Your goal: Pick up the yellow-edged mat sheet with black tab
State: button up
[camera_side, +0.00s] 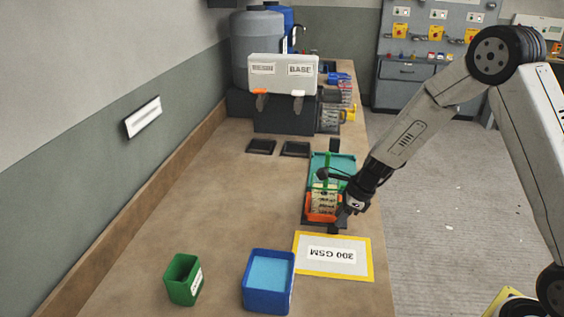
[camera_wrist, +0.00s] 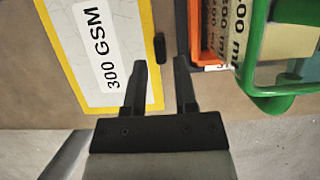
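The yellow-edged mat sheet (camera_side: 306,263) lies flat at the near right edge of the bench, with a white "300 GSM" label. In the wrist view the sheet (camera_wrist: 135,25) is at the upper left, and its small black tab (camera_wrist: 159,47) stands at its right edge. My gripper (camera_wrist: 160,62) is open and empty. Its two fingertips lie either side of the tab's lower end in the picture; I cannot tell the height gap. In the side view my gripper (camera_side: 352,207) is beyond the sheet, beside the orange piece.
Close right of the fingers are an orange piece (camera_wrist: 206,40) and a green handled frame (camera_wrist: 265,100). The teal tray (camera_side: 343,165) is behind them. A blue bin (camera_side: 267,298) and a green bin (camera_side: 184,285) stand left of the sheet. The bench's left middle is clear.

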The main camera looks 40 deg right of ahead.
aim_at(332, 249)
jog(key=shift+x, duration=1.95)
grip_shut()
